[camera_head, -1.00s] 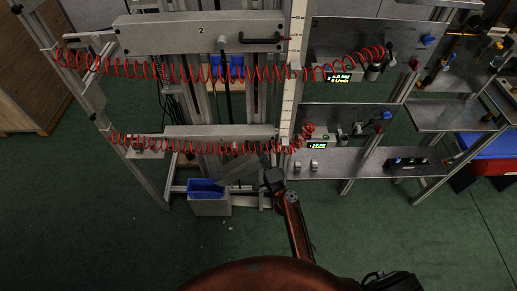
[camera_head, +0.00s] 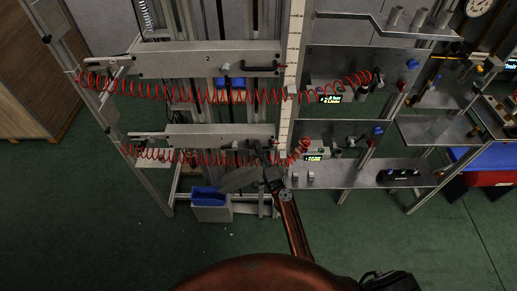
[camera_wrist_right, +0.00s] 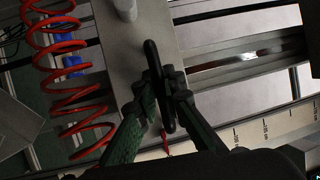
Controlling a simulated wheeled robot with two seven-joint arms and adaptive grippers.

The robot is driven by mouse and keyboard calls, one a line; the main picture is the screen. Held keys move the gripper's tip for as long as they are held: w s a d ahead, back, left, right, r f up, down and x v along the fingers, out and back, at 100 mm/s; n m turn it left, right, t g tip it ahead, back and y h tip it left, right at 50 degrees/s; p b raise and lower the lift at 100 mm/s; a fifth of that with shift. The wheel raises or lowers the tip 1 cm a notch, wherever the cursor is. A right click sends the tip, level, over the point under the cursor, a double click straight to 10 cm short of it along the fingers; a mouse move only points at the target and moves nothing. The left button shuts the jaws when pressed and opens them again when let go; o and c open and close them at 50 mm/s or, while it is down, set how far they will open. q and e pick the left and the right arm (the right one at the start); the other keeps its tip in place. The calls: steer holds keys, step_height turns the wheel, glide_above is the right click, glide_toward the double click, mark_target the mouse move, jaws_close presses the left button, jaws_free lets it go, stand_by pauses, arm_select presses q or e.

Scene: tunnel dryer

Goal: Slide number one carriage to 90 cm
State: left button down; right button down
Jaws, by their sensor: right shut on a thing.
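The lower carriage (camera_head: 200,138) is a grey metal plate across the frame, below an upper plate marked 2. No number is readable on the lower one. It also shows in the right wrist view (camera_wrist_right: 112,40). My right gripper (camera_head: 268,162) is at its right end. In the right wrist view, my right gripper (camera_wrist_right: 160,90) has its fingers closed around a black bar handle (camera_wrist_right: 153,58) on the plate. A pale upright scale (camera_head: 290,50) stands just right of both plates. Its figures are too small to read. My left gripper is out of view.
The carriage marked 2 (camera_head: 180,62) is above. A red coiled hose (camera_head: 150,154) runs across the lower plate. A grey box with a blue bin (camera_head: 208,196) stands below. Shelves with instruments (camera_head: 345,175) are at right. The green floor in front is open.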

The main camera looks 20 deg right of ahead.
steer(key=shift+d+r, duration=0.1)
steer(key=shift+r, duration=0.25)
steer(key=c, duration=2.2)
jaws_free()
steer(key=shift+f, duration=0.1)
steer(key=shift+o, duration=0.9)
steer(key=shift+f, duration=0.2)
steer(key=v, duration=1.2)
